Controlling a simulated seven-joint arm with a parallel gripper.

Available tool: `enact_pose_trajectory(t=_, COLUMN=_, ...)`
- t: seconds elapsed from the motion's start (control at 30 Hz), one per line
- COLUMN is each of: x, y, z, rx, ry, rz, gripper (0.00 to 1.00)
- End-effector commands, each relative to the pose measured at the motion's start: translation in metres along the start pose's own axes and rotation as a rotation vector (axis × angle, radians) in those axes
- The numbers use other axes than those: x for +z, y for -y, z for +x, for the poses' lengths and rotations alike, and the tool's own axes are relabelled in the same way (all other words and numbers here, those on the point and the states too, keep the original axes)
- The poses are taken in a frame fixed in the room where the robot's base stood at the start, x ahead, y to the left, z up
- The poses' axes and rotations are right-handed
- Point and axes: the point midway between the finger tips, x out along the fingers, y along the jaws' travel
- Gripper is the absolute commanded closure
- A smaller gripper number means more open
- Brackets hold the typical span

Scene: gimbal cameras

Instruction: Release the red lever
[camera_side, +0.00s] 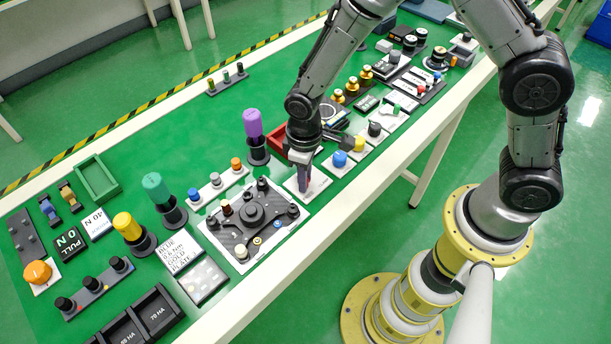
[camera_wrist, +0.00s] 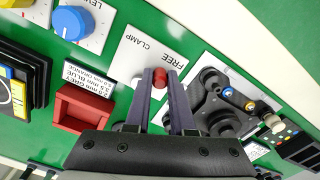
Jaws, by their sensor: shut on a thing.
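The red lever (camera_wrist: 160,77) shows as a small red knob between my fingertips in the wrist view. It rises from a white plate (camera_wrist: 128,66) with the words FREE and CLAMP printed on it. My gripper (camera_wrist: 161,84) is shut on the lever, with one dark finger on each side of it. In the side view my gripper (camera_side: 304,183) points down over the white plate (camera_side: 316,187), and the fingers hide most of the lever. Which marking the lever points to, I cannot tell.
A carbon-patterned panel (camera_side: 228,234) with knobs stands close on the left in the side view. A blue dial (camera_side: 340,159) is close on the right. A red open box (camera_wrist: 86,107) and a purple-topped post (camera_side: 252,124) stand nearby.

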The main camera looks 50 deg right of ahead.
Motion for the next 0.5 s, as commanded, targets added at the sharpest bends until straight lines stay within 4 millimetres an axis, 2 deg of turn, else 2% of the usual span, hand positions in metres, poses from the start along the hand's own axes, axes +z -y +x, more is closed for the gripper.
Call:
enact_pose_trajectory(t=0.07, x=-0.0007, y=0.0003, z=-0.0008, rx=0.0, ry=-0.002, rz=0.001, gripper=1.0)
enact_pose_trajectory(t=0.1, x=-0.0008, y=0.0003, z=-0.0009, rx=0.0, ry=-0.002, rz=0.001, gripper=0.73)
enact_pose_trajectory(t=0.13, x=-0.0008, y=0.0003, z=-0.0009, rx=0.0, ry=-0.002, rz=0.0, gripper=0.67)
enact_pose_trajectory(t=0.5, x=-0.0009, y=0.0002, z=-0.0035, rx=0.0, ry=-0.003, rz=-0.001, gripper=0.66)
